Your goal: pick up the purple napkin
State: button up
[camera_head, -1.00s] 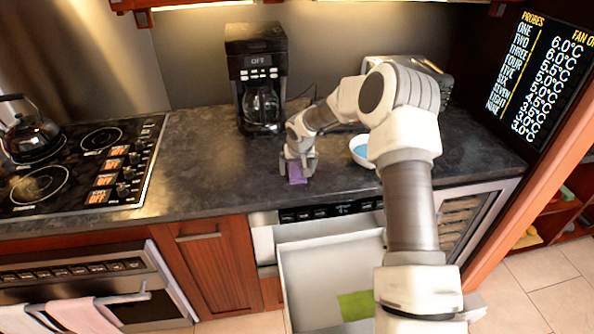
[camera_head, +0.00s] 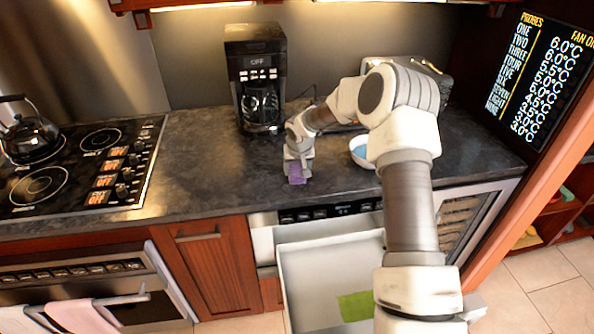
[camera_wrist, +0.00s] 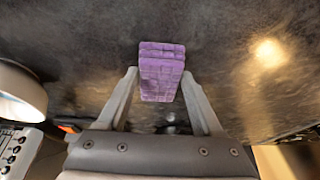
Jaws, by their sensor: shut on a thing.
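The purple napkin (camera_head: 296,173) is at the dark countertop near its front edge, in front of the coffee maker. It is a small folded block in the wrist view (camera_wrist: 161,68). My gripper (camera_head: 298,166) points down at the counter with its fingers on either side of the napkin. In the wrist view my gripper (camera_wrist: 160,78) is shut on the napkin, whose near end lies between the fingertips. I cannot tell whether the napkin is clear of the counter.
A black coffee maker (camera_head: 257,80) stands behind the napkin. A white bowl with blue inside (camera_head: 361,151) is right of my gripper. Below the counter an open drawer (camera_head: 305,262) holds a green cloth (camera_head: 356,306). A stove (camera_head: 80,165) is at the left.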

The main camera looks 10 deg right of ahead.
aim_at(297, 172)
jog(key=shift+r, duration=0.7)
notch_tip(297, 172, up, 3)
jog(key=shift+w+b, duration=0.1)
jog(key=shift+b, duration=0.2)
jog(key=s+d+r, duration=0.4)
jog(key=d+r, duration=0.2)
jog(key=d, duration=0.4)
jog(key=shift+s+d+r+b, duration=0.25)
jog(key=shift+s+d+b, duration=0.1)
jog(key=shift+s, duration=0.05)
